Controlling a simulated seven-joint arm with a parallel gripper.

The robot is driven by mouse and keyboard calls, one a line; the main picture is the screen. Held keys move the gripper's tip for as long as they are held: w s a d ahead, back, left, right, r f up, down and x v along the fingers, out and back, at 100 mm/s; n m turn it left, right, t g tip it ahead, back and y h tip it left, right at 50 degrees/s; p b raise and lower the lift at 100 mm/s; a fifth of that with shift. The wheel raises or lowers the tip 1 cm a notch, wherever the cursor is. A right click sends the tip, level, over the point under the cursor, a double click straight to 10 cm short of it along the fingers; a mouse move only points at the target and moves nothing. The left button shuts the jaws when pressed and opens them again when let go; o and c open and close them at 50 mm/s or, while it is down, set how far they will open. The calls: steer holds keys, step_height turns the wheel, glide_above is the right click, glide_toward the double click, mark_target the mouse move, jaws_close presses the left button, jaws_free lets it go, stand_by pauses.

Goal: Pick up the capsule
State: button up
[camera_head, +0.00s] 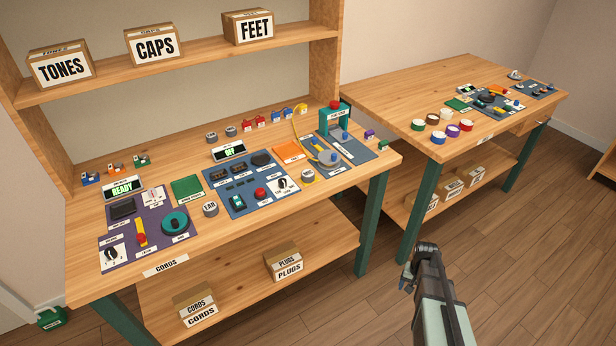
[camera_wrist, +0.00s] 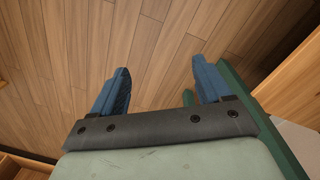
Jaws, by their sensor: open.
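A round grey capsule-like piece marked EAR (camera_head: 210,208) sits on the near table, between the purple panel and the blue panel. Other small round grey pieces stand at the back of the table (camera_head: 211,136) and right of the blue panel (camera_head: 307,176); I cannot read their labels. My gripper (camera_head: 425,252) is out over the floor, right of the near table and apart from all these pieces. In the wrist view my gripper (camera_wrist: 162,85) has its two blue fingers spread, with nothing between them. No capsule shows in the wrist view.
The near table (camera_head: 85,255) carries a purple panel (camera_head: 155,212), a blue panel and a press-like green fixture (camera_head: 335,118). A shelf with boxes rises behind. A second table (camera_head: 385,100) at right holds several coloured round pieces. Green table legs (camera_head: 372,225) stand left of my gripper.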

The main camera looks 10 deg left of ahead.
steer(key=w+d+r+m+t, duration=0.25)
steer(key=w+r+t, duration=0.25)
steer(key=w+r, duration=2.4)
step_height(320, 180, up, 18)
steer(key=m+g, duration=0.4)
steer(key=g, duration=0.1)
glide_above(308, 173)
steer(key=shift+n+y, duration=0.25)
steer(key=shift+y, duration=0.05)
step_height(308, 173, down, 13)
steer(key=shift+d+r, duration=0.1)
